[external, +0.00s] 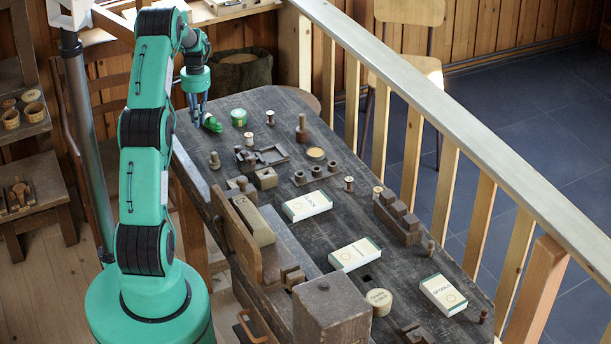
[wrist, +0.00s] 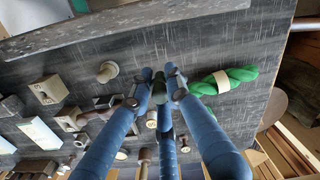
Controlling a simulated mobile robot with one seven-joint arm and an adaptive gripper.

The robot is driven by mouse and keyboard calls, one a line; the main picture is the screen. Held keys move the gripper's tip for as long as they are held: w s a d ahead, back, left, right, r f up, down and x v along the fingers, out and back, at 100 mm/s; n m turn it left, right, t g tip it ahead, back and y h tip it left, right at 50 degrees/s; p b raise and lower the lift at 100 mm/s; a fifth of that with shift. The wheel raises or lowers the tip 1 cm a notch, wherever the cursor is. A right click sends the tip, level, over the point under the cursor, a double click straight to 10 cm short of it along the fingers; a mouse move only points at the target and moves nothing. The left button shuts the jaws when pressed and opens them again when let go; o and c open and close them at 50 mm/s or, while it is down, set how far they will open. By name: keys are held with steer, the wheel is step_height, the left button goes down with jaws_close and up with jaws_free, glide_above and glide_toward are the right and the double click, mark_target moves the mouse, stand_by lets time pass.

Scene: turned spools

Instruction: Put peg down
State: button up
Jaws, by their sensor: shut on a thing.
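My gripper (external: 197,118) points down over the far left end of the dark workbench (external: 330,225). In the wrist view, its blue fingers (wrist: 160,90) are closed together on a small dark green piece, which I take to be the peg (wrist: 158,93). Only its end shows; the fingers hide the rest, and I cannot tell whether it touches the bench. In the external view I cannot make the peg out. A green twisted skein with a pale band (wrist: 222,84) lies just right of the fingers; it also shows beside my gripper in the external view (external: 211,123).
A green tin (external: 238,117), a small spool (external: 270,118) and a dark brown turned piece (external: 301,130) stand to the right. A round-headed peg-like piece (external: 215,160) stands nearer. Boxes and blocks fill the bench's middle. A wooden railing (external: 400,85) runs behind its right side.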

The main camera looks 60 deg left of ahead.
steer(key=shift+s+a, duration=0.15)
steer(key=shift+a, duration=0.05)
steer(key=b, duration=0.1)
glide_above(202, 150)
steer(key=shift+a+f, duration=0.1)
steer(key=shift+f, duration=3.1)
steer(key=shift+f+b, duration=0.45)
steer(key=shift+f, duration=1.4)
steer(key=o, duration=0.7)
steer(key=shift+f, duration=0.15)
